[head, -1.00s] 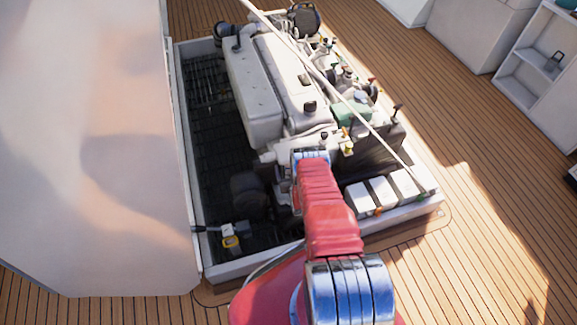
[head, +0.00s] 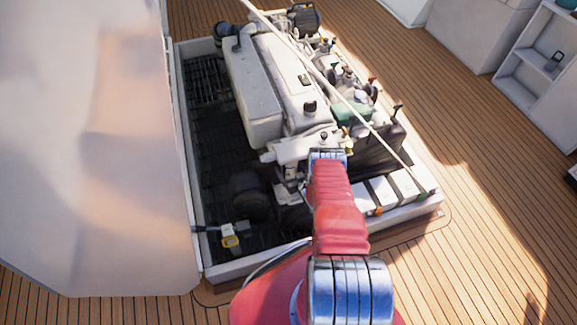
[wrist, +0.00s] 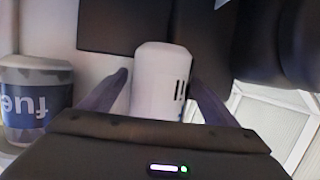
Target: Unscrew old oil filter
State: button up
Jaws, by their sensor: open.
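In the wrist view a white cylinder with dark marks (wrist: 161,92), which looks like the old oil filter, stands between the two fingers of my gripper (wrist: 160,78). The fingers are open, one on each side of it. A narrow gap shows on the left. The right finger is very close, and I cannot tell whether it touches. The lower end of the cylinder is hidden behind the gripper body. In the head view my red arm reaches into the engine hatch, and the gripper and filter are hidden there.
A clear-and-blue container marked "fuel" (wrist: 35,100) is left of the gripper in the wrist view. The white engine (head: 275,85) fills the hatch. A pale strut (head: 350,105) crosses above it.

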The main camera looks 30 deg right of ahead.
jog(key=shift+d+n+y, duration=0.1)
jog(key=shift+n+y, duration=0.5)
jog(key=shift+y, duration=0.1)
jog(key=shift+n+y, duration=0.7)
jog(key=shift+y, duration=0.2)
jog(key=shift+c, duration=0.3)
jog(key=c, duration=1.3)
jog(key=shift+c, duration=0.2)
jog(key=shift+m+h, duration=0.4)
jog(key=shift+h, duration=0.1)
jog(key=shift+m+h, duration=0.6)
jog(key=shift+h, duration=0.1)
jog(key=shift+w+a+r+m+h, duration=0.1)
jog(key=shift+a+m+h, duration=0.1)
jog(key=shift+m+h, duration=0.6)
